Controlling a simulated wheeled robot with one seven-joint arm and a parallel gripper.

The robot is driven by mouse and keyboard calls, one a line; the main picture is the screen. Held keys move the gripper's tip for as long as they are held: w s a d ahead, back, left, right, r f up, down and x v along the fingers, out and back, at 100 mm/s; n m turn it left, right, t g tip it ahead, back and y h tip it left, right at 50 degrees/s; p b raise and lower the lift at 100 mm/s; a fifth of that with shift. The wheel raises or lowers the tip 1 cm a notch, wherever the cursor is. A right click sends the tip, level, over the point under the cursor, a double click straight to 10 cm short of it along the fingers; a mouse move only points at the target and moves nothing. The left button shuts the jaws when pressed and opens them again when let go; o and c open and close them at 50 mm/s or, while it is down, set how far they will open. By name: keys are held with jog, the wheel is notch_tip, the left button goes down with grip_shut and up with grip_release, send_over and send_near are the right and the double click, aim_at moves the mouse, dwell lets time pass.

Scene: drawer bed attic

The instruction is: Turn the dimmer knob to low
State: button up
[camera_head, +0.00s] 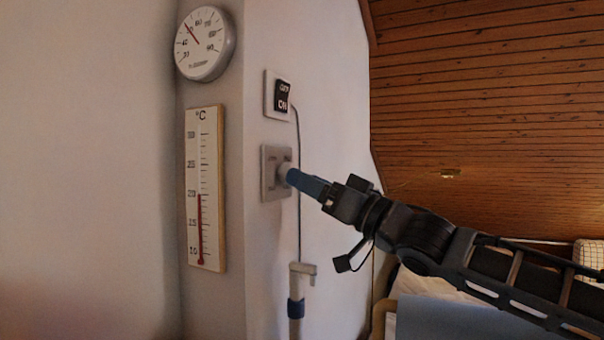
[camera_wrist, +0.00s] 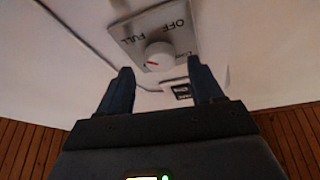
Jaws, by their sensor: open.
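The dimmer is a grey square wall plate (camera_head: 268,184) with a round pale knob (camera_head: 283,170), partly hidden by my gripper in the head view. In the wrist view the knob (camera_wrist: 160,55) sits on its plate (camera_wrist: 184,38), which is marked OFF, FULL and LOW and appears upside down. A short red mark on the knob's face points to picture left, away from LOW. My gripper (camera_head: 291,177) is open, with its blue fingertips at the knob. In the wrist view the fingers are on both sides of the knob with gaps; contact is not visible.
A black rocker switch (camera_head: 282,96) is just above the dimmer, with a cable (camera_head: 299,190) running down beside it. A thermometer (camera_head: 205,190) and a round dial gauge (camera_head: 204,44) hang to the left. A pipe-like fitting (camera_head: 298,285) stands below.

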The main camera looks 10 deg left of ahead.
aim_at(282, 171)
jog(key=shift+x, duration=1.2)
jog(key=c, duration=1.1)
jog(key=shift+o, duration=0.2)
jog(key=shift+f+n, duration=0.1)
jog(key=shift+n, duration=0.2)
